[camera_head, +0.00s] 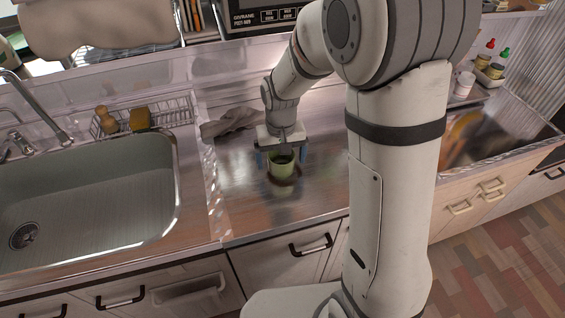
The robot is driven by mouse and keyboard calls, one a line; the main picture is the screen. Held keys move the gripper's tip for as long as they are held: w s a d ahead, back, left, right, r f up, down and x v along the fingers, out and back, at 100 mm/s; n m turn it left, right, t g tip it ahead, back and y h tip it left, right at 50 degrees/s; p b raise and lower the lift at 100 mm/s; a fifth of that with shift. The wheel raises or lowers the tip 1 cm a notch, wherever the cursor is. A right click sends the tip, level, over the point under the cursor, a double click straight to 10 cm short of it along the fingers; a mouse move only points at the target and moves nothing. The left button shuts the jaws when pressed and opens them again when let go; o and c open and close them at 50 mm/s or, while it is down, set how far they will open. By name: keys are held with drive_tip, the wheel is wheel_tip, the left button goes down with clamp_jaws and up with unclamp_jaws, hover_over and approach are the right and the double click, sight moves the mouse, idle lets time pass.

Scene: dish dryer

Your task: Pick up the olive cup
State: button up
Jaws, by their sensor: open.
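The olive cup (281,168) stands upright on the metal counter (240,196), right of the sink. My gripper (281,158) points down over the cup from behind. Its fingers are open, one on the left side of the cup and one on the right. Whether the fingertips touch the cup cannot be told from this view. The far part of the cup's rim is partly hidden by the gripper.
A grey cloth (230,122) lies behind my gripper to the left. The sink (85,200) with its faucet (35,100) is at the left, and a wire rack (165,112) stands behind it. Condiment bottles (489,58) stand at the far right. The counter's front is clear.

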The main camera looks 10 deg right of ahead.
wheel_tip(320, 180, down, 2)
drive_tip(key=shift+f, duration=0.2)
drive_tip(key=c, duration=1.2)
